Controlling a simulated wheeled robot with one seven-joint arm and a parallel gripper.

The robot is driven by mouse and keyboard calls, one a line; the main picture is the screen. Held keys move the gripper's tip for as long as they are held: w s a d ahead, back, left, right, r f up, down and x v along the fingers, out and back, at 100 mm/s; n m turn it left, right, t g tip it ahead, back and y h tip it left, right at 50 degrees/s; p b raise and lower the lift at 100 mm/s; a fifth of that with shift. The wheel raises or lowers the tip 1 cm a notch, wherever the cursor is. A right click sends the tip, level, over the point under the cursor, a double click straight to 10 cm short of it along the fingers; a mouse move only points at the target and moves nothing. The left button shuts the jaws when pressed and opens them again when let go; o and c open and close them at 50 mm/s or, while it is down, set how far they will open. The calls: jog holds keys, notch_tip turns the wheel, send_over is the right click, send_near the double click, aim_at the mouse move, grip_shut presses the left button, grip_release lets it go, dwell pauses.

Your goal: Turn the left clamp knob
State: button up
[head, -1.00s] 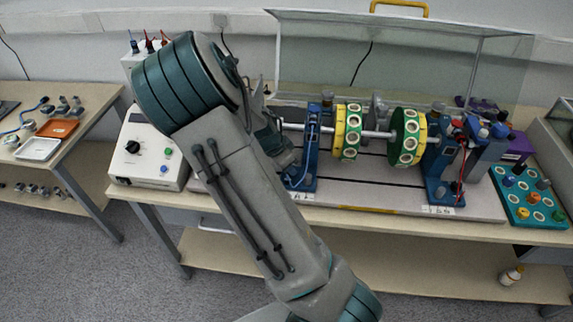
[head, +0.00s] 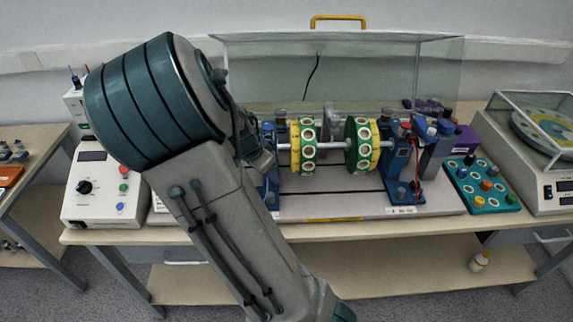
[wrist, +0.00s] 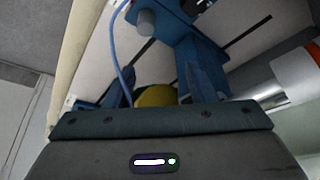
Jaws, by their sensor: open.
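The left blue pedestal (head: 271,187) of the rotor rig stands left of the two green-and-yellow discs (head: 302,147). A grey knob (head: 281,115) shows at its top, and my arm partly covers the pedestal. In the head view my gripper is mostly hidden behind my arm, close to this pedestal. In the wrist view my gripper (wrist: 162,88) is open, with its fingers apart and nothing seen held. Beyond it are a blue pedestal (wrist: 176,36) and a grey round knob (wrist: 146,22). A yellow-green rounded part (wrist: 156,95) shows between the fingers.
A clear cover (head: 385,75) stands behind the rig. The right pedestal (head: 400,165) carries a red wire. A white control box (head: 105,190) is at left, a teal tray of knobs (head: 480,186) at right. A blue cable (wrist: 117,55) runs beside my gripper.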

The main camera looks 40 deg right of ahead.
jog(key=s+d+r, duration=0.3)
jog(key=s+d, duration=0.1)
jog(key=shift+s+r, duration=0.15)
jog(key=shift+r, duration=0.15)
